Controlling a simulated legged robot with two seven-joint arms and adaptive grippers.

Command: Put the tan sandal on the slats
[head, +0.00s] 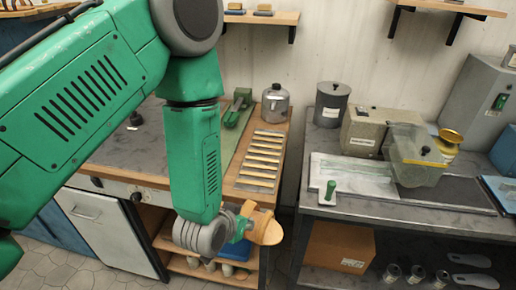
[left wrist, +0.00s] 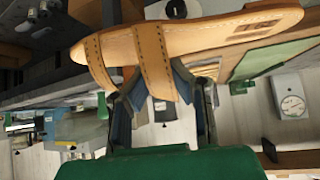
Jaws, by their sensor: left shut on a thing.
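The tan sandal (head: 268,230) is held by my left gripper (head: 243,226) in front of the workbench, below and to the right of the slats in the picture. In the left wrist view the sandal (left wrist: 222,36) lies across the top, with its stitched straps at the gripper's fingers. My left gripper (left wrist: 158,88) is shut on the sandal at the straps. The slats (head: 262,155), a row of pale wooden strips, lie on the right part of the left workbench; nothing is seen lying on them. My right gripper is not in view.
A grey canister (head: 275,104) stands behind the slats, near a green clamp-like tool (head: 238,107). Shelves with several things are under the bench. A gap separates it from the right table (head: 400,208), which carries a green-handled tool (head: 330,190) and machines.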

